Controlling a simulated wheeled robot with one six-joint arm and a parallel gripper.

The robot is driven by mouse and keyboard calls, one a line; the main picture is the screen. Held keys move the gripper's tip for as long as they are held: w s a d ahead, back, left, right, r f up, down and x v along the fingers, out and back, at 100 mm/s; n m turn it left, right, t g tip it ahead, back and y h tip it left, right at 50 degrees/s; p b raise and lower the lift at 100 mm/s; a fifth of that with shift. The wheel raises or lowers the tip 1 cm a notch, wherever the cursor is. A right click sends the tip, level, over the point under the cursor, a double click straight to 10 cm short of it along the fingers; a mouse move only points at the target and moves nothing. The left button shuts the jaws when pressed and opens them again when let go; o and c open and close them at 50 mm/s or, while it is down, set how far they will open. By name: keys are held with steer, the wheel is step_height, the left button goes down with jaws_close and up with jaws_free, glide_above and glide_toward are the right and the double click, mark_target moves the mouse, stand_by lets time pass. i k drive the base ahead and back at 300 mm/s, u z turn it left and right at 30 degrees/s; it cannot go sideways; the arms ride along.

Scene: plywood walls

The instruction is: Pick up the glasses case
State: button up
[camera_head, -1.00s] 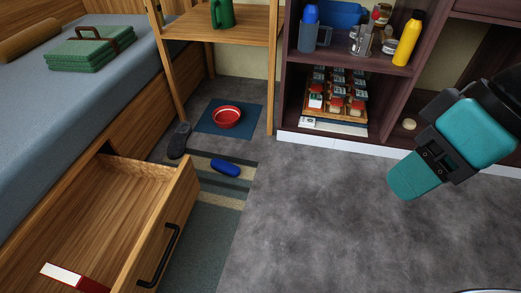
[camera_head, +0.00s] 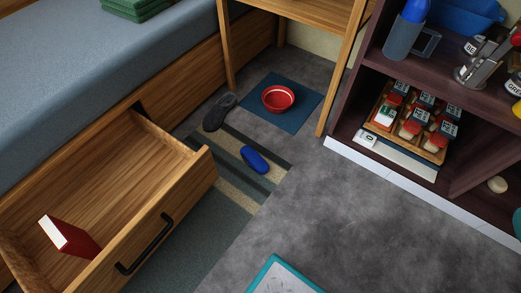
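The glasses case is most likely the smooth dark blue oval object (camera_head: 255,160) lying on the striped rug (camera_head: 232,182), near the middle of the head view. It is fully visible, with nothing on top of it. My gripper is not in view.
An open wooden drawer (camera_head: 186,185) juts out left of the case. A dark slipper (camera_head: 219,111) and a red bowl (camera_head: 278,98) on a blue mat (camera_head: 306,106) lie behind it. A dark shelf unit (camera_head: 345,122) stands right.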

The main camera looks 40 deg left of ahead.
mark_target(251, 155)
steer(key=u, duration=0.3)
steer(key=i, duration=0.65)
steer(key=u, duration=1.1)
steer(key=i, duration=0.5)
steer(key=u, duration=0.45)
